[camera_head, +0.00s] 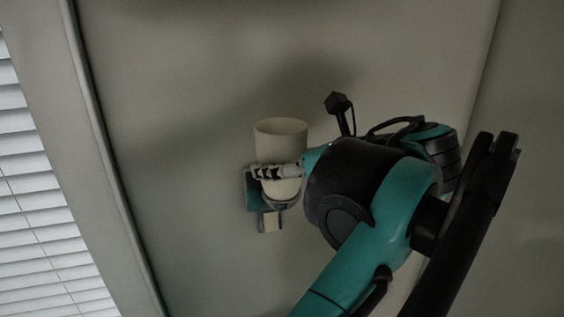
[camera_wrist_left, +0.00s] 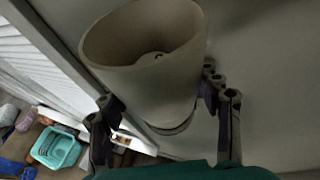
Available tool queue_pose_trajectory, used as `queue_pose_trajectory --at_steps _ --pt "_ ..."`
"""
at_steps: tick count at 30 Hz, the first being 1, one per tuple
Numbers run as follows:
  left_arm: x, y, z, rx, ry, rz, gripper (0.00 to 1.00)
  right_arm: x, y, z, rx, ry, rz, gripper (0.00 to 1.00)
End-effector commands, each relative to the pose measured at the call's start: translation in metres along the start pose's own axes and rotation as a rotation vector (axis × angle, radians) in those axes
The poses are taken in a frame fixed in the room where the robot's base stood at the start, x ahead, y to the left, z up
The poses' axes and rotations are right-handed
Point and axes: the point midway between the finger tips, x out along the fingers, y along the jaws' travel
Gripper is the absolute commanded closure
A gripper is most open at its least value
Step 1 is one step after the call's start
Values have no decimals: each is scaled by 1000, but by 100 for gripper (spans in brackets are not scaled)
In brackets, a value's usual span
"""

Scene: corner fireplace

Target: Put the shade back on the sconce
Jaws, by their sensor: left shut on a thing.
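The shade (camera_head: 281,136) is a pale, cup-like cone with its wide open end up. My left gripper (camera_head: 276,171) is shut on it, fingers around its lower half. The sconce (camera_head: 270,221) is on the wall, with a ring and a small pale block under the shade. The shade's lower end is at the ring; the fingers partly hide this, and I cannot tell if it is fully seated. In the left wrist view, the shade (camera_wrist_left: 150,85) stands between the fingers (camera_wrist_left: 157,88), with a small round hole in its bottom. My right gripper is not in view.
A window with white blinds (camera_head: 38,215) is at the left, beside a dark-edged frame. The wall around the sconce is bare. In the left wrist view, a turquoise basket (camera_wrist_left: 57,148) and other items lie far below at the left.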

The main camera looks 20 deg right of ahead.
Motion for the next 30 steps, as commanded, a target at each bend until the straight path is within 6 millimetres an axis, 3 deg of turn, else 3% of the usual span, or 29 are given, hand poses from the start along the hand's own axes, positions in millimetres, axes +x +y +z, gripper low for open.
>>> queue_pose_trajectory --at_steps 4,5,7,20,30 --pt "1 0 -2 0 0 0 53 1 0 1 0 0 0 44" --pt "1 0 -2 0 0 0 29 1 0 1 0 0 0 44" --pt "1 0 -1 0 0 0 13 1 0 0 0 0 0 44" --pt "-8 0 -2 1 0 -1 13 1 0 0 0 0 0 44" --pt "-78 -1 -2 2 0 -4 13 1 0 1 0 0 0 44"
